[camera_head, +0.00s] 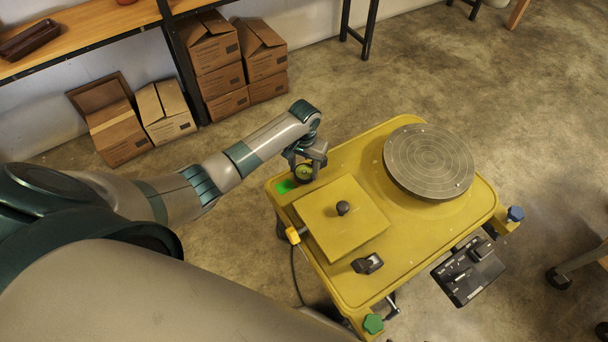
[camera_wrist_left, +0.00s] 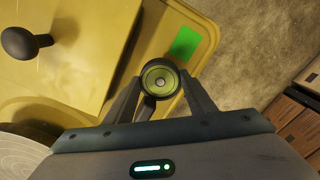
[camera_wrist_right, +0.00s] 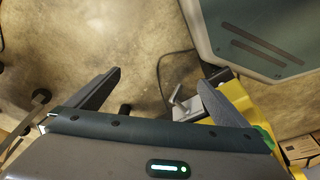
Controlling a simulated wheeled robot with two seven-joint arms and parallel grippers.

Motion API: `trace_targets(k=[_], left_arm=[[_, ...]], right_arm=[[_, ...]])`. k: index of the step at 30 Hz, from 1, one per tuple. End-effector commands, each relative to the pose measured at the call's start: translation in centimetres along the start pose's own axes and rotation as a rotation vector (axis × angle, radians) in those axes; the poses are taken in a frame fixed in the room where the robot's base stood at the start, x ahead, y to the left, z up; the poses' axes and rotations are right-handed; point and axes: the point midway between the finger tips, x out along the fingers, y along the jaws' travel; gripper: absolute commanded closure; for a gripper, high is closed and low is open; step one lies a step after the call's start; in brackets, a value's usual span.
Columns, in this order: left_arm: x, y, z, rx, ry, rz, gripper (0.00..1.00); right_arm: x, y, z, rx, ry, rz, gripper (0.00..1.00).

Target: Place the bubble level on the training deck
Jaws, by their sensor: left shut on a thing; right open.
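The bubble level (camera_head: 304,173) is a small round dark-rimmed disc with a green vial face. My left gripper (camera_wrist_left: 160,84) is shut on it, and its face shows between the fingers in the left wrist view. In the head view, my left gripper (camera_head: 305,167) is at the far left corner of the yellow deck (camera_head: 430,226). A bright green patch (camera_head: 286,187) on that corner lies beside the level; it also shows in the left wrist view (camera_wrist_left: 186,42). I cannot tell whether the level touches the deck. My right gripper (camera_wrist_right: 160,84) is open and empty, outside the head view.
The deck carries a grey round wheel plate (camera_head: 429,160), a raised square lid (camera_head: 330,232) with a black knob (camera_head: 343,208), and a small black device (camera_head: 367,264). A dark pedal unit (camera_head: 468,272) is on the floor. Cardboard boxes (camera_head: 215,54) stand at back left.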

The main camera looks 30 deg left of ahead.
Motion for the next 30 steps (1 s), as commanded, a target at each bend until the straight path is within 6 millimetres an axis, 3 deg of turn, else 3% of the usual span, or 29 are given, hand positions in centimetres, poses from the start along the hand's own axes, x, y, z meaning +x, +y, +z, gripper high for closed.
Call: trace_targets(k=[8,13,27,28,30], left_arm=[[1.8,0.0,0.0,0.000,-0.002,0.000,0.74],[3.7,0.0,0.0,0.000,-0.002,-0.001,0.74],[4.3,0.0,0.0,0.000,0.000,-0.001,0.74],[4.3,0.0,0.0,0.000,0.000,-0.001,0.45],[4.3,0.0,0.0,0.000,0.000,-0.001,0.31]], right_arm=[[-0.1,-0.1,0.4,0.000,-0.008,0.000,0.00],[-1.9,-0.1,0.1,0.004,-0.003,0.001,0.00],[-2.1,-0.1,0.0,0.003,-0.005,0.001,0.00],[-2.1,-0.1,-0.1,0.003,-0.005,0.001,0.00],[-2.2,-0.1,-0.1,0.002,-0.003,0.001,0.00]])
